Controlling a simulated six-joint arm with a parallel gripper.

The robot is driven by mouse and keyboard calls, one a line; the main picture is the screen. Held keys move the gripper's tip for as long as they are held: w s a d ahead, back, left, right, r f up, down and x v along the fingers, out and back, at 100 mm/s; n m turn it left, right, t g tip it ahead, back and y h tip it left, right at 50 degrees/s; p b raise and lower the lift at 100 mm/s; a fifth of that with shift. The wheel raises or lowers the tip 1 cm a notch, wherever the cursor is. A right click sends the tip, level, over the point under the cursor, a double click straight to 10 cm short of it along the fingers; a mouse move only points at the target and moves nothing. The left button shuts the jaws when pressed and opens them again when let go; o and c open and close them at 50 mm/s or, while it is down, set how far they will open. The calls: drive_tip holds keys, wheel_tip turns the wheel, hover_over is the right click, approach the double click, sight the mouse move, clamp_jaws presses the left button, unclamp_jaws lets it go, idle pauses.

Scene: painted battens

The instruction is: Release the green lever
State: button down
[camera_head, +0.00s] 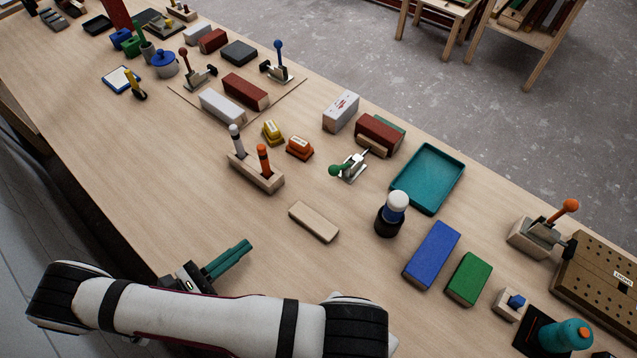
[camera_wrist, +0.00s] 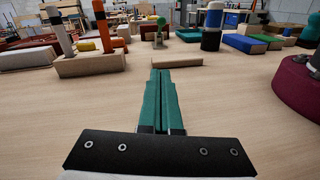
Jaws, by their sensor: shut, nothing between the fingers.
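The green lever is a toggle clamp with a round green knob (camera_head: 337,170) on a small metal base, near the middle of the bench. Its handle lies low, with the knob at the left end. Its other end points at a red-brown batten (camera_head: 379,133) with a light wood piece at its front; whether it presses on it I cannot tell. In the wrist view a green knob (camera_wrist: 161,21) stands small, beyond the fingertips. My gripper (camera_head: 247,244) has teal fingers, shut and empty, low over bare bench at the near side, well apart from the lever. The closed fingers (camera_wrist: 161,73) point towards it.
A beige block (camera_head: 314,221) lies between my gripper and the lever. A wooden holder (camera_head: 241,173) with white and orange pegs stands left of it. A white-capped dark bottle (camera_head: 391,215) and teal tray (camera_head: 400,187) are on the right. Other levers have red, blue and orange knobs.

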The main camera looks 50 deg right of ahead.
sight(306, 206)
drive_tip(key=s+d, duration=0.1)
drive_tip(key=d, duration=1.1)
drive_tip(key=s+d, duration=0.1)
drive_tip(key=d, duration=0.5)
drive_tip(key=shift+s+d+f, duration=0.1)
drive_tip(key=shift+s+f, duration=0.2)
drive_tip(key=d+r, duration=0.2)
drive_tip(key=d, duration=0.1)
drive_tip(key=shift+s, duration=0.35)
drive_tip(key=shift+d+r, duration=0.25)
drive_tip(key=shift+r, duration=0.1)
drive_tip(key=shift+r, duration=0.1)
